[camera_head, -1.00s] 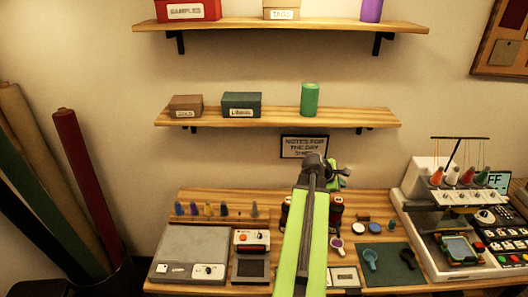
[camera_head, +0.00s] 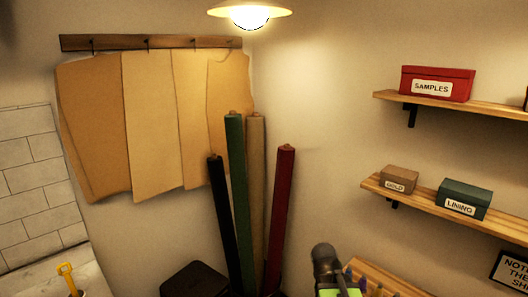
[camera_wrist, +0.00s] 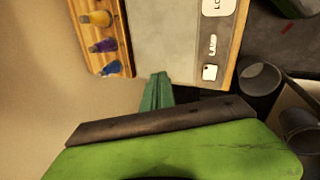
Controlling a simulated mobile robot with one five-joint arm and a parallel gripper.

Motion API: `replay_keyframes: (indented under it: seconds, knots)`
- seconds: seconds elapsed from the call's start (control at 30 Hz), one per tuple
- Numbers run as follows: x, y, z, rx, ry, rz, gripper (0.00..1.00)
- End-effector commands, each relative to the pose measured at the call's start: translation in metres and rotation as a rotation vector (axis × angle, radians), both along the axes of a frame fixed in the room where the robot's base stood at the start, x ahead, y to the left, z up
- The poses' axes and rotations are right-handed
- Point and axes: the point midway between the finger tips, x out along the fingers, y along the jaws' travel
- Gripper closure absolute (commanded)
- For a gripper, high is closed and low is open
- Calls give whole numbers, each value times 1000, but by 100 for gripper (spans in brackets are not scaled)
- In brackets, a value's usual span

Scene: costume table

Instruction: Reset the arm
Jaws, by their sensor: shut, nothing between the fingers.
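My gripper (camera_wrist: 156,92) shows in the wrist view as narrow green fingers, closed together with nothing between them. It is beside the lower edge of a grey flat device (camera_wrist: 165,45) with a white label panel. My arm (camera_head: 328,265) shows at the bottom of the head view as a dark joint and a bit of bright green link. The gripper itself is not clear in the head view.
A wooden rack (camera_wrist: 97,50) holds yellow, purple and blue cones. Dark round ends (camera_wrist: 260,82) lie at the right of the wrist view. Fabric rolls (camera_head: 235,190) stand left of my arm. A shelf (camera_head: 450,208) with boxes is at right.

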Motion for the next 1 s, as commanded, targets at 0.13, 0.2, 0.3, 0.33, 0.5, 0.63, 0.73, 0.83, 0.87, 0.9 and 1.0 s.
replay_keyframes:
  seconds: [0.13,0.2,0.3,0.33,0.5,0.63,0.73,0.83,0.87,0.9,1.0]
  knots:
    - [-32,98,-16,227,59,-256,100]
    - [-49,110,-19,311,96,-453,100]
    - [-66,121,-20,375,138,-669,100]
    - [-69,123,-20,381,144,-718,100]
    - [-73,122,-20,389,139,-844,100]
    - [-73,122,-20,388,137,-846,100]
    - [-72,122,-20,388,136,-845,100]
    - [-72,122,-20,388,136,-844,100]
    - [-72,122,-20,388,136,-844,100]
    - [-72,121,-20,388,136,-844,100]
    - [-72,121,-20,387,135,-843,100]
